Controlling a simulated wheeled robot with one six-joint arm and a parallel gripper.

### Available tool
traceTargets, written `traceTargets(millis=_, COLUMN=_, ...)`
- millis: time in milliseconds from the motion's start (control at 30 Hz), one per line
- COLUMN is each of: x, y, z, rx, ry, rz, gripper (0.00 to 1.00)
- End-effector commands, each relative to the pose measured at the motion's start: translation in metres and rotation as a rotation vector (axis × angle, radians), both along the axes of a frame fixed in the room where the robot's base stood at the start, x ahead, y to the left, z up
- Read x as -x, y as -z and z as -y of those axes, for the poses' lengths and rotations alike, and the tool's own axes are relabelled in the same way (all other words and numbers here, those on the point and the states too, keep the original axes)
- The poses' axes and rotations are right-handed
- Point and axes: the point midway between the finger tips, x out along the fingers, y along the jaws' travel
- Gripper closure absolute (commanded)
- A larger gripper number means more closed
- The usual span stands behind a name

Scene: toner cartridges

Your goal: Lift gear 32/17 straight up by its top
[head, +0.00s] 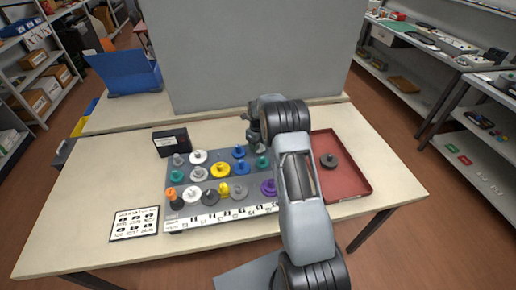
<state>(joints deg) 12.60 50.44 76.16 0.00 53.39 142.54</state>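Several coloured gears with upright hubs stand on a grey board (222,153). They include white (198,157), yellow (220,169), blue (239,152), teal (177,176), dark grey (210,198) and purple (268,188) ones. One dark gear (329,160) lies apart in the red tray at the right. The gear labels are too small to read, so I cannot tell which is gear 32/17. My gripper (253,136) is near the back right of the board, above its far edge. Its fingers are small and partly hidden by my wrist, so their opening is unclear.
The red tray (352,188) is right of my arm. A black box (170,142) stands behind the board's left end. A printed card (134,224) lies at the front left. A grey panel (255,60) rises behind the table (110,180).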

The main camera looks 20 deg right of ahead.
Motion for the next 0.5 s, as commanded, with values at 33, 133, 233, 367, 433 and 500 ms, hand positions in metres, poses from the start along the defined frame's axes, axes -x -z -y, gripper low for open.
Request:
traceTargets(millis=33, x=0.0000, y=-0.0001, z=0.0000, rx=0.000, ry=0.000, rz=0.000, gripper=0.49)
traceTargets(millis=133, x=-0.0001, y=-0.0003, z=0.0000, rx=0.000, ry=0.000, rz=0.000, gripper=0.58)
traceTargets(millis=233, x=-0.0001, y=-0.0004, z=0.0000, rx=0.000, ry=0.000, rz=0.000, gripper=0.68)
traceTargets(millis=367, x=-0.0001, y=-0.0005, z=0.0000, rx=0.000, ry=0.000, rz=0.000, gripper=0.81)
traceTargets(millis=433, x=-0.0001, y=-0.0005, z=0.0000, rx=0.000, ry=0.000, rz=0.000, gripper=0.87)
traceTargets(millis=500, x=-0.0001, y=-0.0005, z=0.0000, rx=0.000, ry=0.000, rz=0.000, gripper=0.94)
